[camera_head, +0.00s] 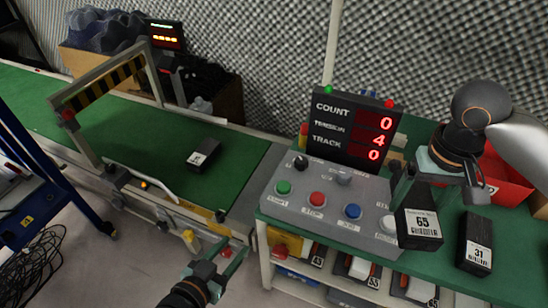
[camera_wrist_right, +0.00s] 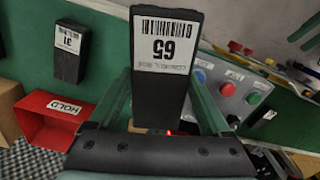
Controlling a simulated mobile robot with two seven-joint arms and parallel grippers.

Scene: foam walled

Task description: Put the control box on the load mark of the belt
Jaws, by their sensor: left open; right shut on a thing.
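My right gripper (camera_head: 432,186) is shut on a black box labelled 65 (camera_head: 419,220); I take it as the control box, though its small print is hard to read. It hangs above the green table, right of the button panel. In the right wrist view the box (camera_wrist_right: 164,85) sits between both fingers. The green belt (camera_head: 130,130) runs across the left, with another labelled black box (camera_head: 203,154) lying on it. I cannot make out a load mark. My left gripper (camera_head: 222,265) is open and empty, low in front of the belt's near end.
A black box labelled 31 (camera_head: 474,243) stands on the green table (camera_head: 505,270), right of the held box. A button panel (camera_head: 325,200) and count display (camera_head: 352,128) stand left of it. A striped gate (camera_head: 103,85) spans the belt. A red HOLD bin (camera_wrist_right: 55,120) shows in the wrist view.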

